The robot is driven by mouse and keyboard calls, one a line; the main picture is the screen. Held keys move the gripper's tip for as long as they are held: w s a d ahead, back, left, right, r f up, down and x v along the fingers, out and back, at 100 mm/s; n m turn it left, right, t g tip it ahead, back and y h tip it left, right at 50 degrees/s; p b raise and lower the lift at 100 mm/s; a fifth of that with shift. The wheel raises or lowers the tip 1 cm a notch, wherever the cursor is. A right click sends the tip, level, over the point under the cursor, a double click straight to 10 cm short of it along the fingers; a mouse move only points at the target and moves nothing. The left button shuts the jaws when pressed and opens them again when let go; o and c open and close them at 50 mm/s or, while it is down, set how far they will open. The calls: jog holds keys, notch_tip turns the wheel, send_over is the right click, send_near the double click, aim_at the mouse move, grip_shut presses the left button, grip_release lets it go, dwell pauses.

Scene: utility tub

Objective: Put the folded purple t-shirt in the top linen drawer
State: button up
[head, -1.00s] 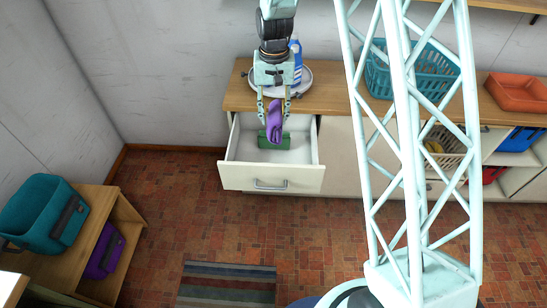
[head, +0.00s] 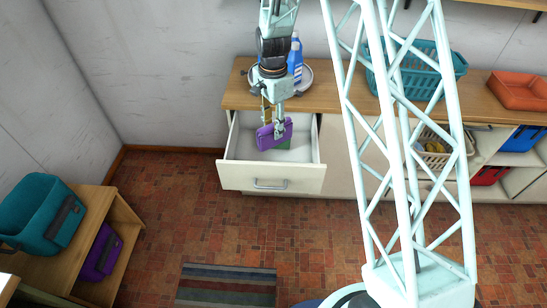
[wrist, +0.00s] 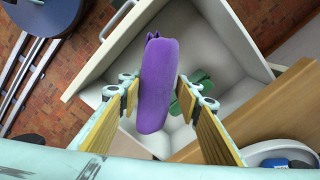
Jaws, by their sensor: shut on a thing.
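The folded purple t-shirt (head: 275,134) is held by my gripper (head: 270,124) over the open top drawer (head: 269,178). In the wrist view the t-shirt (wrist: 159,80) stands between the two finger pads, its long side running away from the wrist. My gripper (wrist: 158,97) is shut on it. The white drawer (wrist: 112,60) is pulled out, and a green folded item (wrist: 193,93) lies inside it, partly hidden behind the t-shirt. I cannot tell whether the t-shirt touches the drawer floor.
The wooden counter (head: 330,101) stands behind the drawer, with a plate and a blue bottle (head: 295,58) on it. A teal basket (head: 415,68) and an orange tray (head: 517,91) are further right. Teal (head: 40,213) and purple (head: 103,250) bins sit on the left shelf unit.

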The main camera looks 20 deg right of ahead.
notch_tip(320, 180, down, 3)
jog(key=m+b, duration=0.1)
jog(key=m, duration=0.2)
jog(key=shift+w+r+m, duration=0.1)
jog(key=shift+w+m, duration=0.05)
jog(key=shift+m, duration=0.25)
jog(key=shift+w+f+m+b, duration=0.1)
jog(key=shift+f+m+b, duration=0.1)
jog(key=shift+f+m, duration=0.6)
jog(key=shift+w+f+m+b, duration=0.1)
jog(key=shift+f+m+b, duration=0.2)
jog(key=shift+m, duration=0.8)
jog(key=shift+s, duration=0.1)
jog(key=shift+f, duration=0.15)
jog(key=shift+f+b, duration=0.6)
jog(key=shift+f, duration=2.4)
jog(key=shift+f+b, duration=0.4)
jog(key=shift+f, duration=1.5)
jog(key=shift+f, duration=0.1)
